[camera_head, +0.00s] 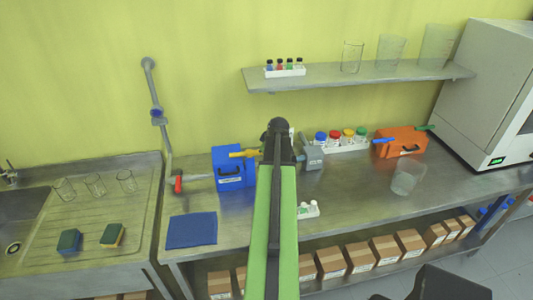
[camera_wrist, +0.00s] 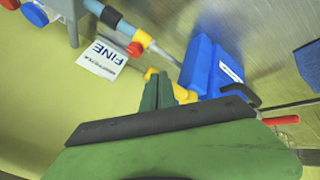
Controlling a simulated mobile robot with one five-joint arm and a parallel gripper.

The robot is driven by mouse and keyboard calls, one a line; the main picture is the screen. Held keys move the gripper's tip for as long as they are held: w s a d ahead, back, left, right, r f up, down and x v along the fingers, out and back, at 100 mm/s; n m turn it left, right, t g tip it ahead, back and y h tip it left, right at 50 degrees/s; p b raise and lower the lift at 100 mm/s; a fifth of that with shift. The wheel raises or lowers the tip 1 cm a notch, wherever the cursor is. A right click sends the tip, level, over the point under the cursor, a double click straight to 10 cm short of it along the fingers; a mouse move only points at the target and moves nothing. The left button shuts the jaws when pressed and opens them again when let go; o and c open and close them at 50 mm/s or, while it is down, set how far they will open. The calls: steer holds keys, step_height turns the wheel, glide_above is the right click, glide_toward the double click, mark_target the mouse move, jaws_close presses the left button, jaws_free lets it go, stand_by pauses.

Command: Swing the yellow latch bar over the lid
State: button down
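The yellow latch bar (camera_head: 243,154) is at the top of a blue box (camera_head: 232,172) on the bench, just left of my arm in the head view. Its right end points toward my arm. In the wrist view the yellow bar (camera_wrist: 186,94) shows beside the blue box (camera_wrist: 212,70), partly covered by a green finger of my gripper (camera_wrist: 158,92). The finger looks very close to the bar; I cannot tell whether they touch. In the head view my arm hides the gripper's tips, and its opening is not clear.
A grey device (camera_head: 313,156), a bottle rack (camera_head: 341,144) and an orange box (camera_head: 401,143) stand right of my arm. A red-handled pipe (camera_head: 178,183) is left of the blue box, and a blue cloth (camera_head: 191,230) lies in front. A shelf (camera_head: 350,78) hangs above.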

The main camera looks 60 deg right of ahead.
steer(key=shift+w, duration=0.1)
steer(key=shift+a, duration=0.1)
steer(key=s+a+r+p, duration=0.3)
steer(key=s+r+p, duration=0.5)
steer(key=r+p, duration=0.1)
steer(key=shift+a, duration=0.4)
steer(key=shift+s, duration=0.1)
